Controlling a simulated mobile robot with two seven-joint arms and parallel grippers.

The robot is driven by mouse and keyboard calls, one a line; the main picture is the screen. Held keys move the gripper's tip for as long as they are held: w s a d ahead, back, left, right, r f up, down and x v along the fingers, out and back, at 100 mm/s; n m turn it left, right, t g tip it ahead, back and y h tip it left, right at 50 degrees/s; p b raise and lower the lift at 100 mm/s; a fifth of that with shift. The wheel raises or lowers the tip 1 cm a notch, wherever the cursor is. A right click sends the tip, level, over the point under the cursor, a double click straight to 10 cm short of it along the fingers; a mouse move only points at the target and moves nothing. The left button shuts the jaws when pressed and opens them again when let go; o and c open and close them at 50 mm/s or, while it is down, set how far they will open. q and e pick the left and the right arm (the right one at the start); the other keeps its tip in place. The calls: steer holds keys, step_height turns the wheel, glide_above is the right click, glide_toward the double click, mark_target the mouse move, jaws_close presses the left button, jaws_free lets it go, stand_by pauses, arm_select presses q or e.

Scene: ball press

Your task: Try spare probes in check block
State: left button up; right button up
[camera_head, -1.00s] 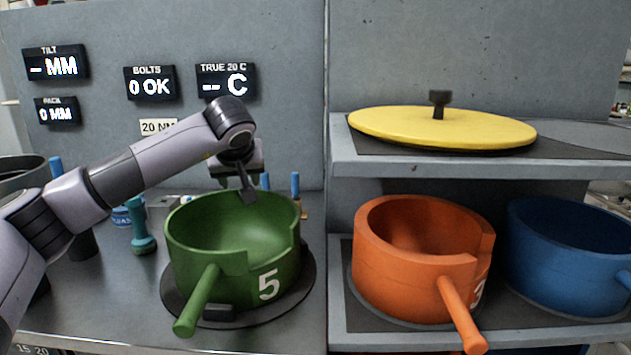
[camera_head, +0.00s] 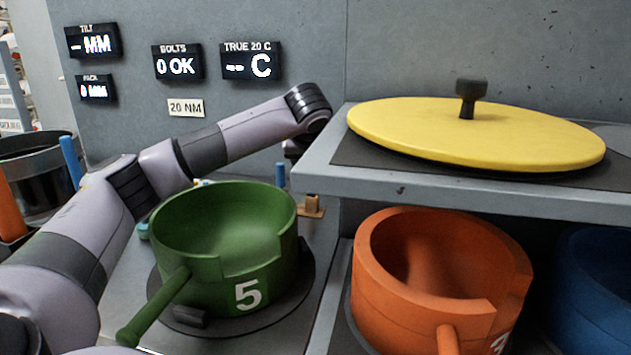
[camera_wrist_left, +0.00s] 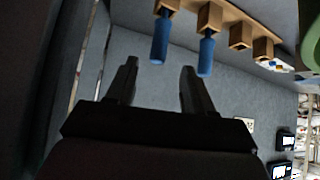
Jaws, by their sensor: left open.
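My left gripper (camera_wrist_left: 158,76) is open and empty in the left wrist view. Two blue probes (camera_wrist_left: 160,40) (camera_wrist_left: 206,56) stick out of a row of light wooden blocks (camera_wrist_left: 240,37), apart from the fingers. Other blocks in the row show no probe. In the head view my left arm reaches behind the green pot, and the gripper's fingers are hidden near the shelf edge. A blue probe (camera_head: 280,175) and a wooden block (camera_head: 311,206) show behind the pot. I cannot tell which thing is the check block. My right gripper is not in view.
The green pot (camera_head: 205,280) stands on a dark round mat in front of the arm. The shelf (camera_head: 318,180) with a yellow lid (camera_head: 420,130) juts out close to my wrist. An orange pot (camera_head: 400,300) and a blue pot (camera_head: 600,280) stand below it.

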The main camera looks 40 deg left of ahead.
arm_select(q)
steer(key=x, duration=0.5)
steer(key=shift+d+f, duration=0.1)
steer(key=shift+d, duration=0.15)
jaws_close()
step_height(320, 180, up, 12)
steer(key=p, duration=0.2)
steer(key=s+a+n+g+y+p, duration=0.1)
steer(key=s+a+n+g+p, duration=0.1)
steer(key=s+a, duration=0.8)
steer(key=s+a+f+n+g+y+p, duration=0.1)
steer(key=s+a+p, duration=0.4)
steer(key=s+a, duration=0.5)
steer(key=shift+s+a+f+n+g+y, duration=0.15)
steer(key=shift+s+a+n+g+y, duration=0.3)
steer(key=shift+a+n, duration=1.5)
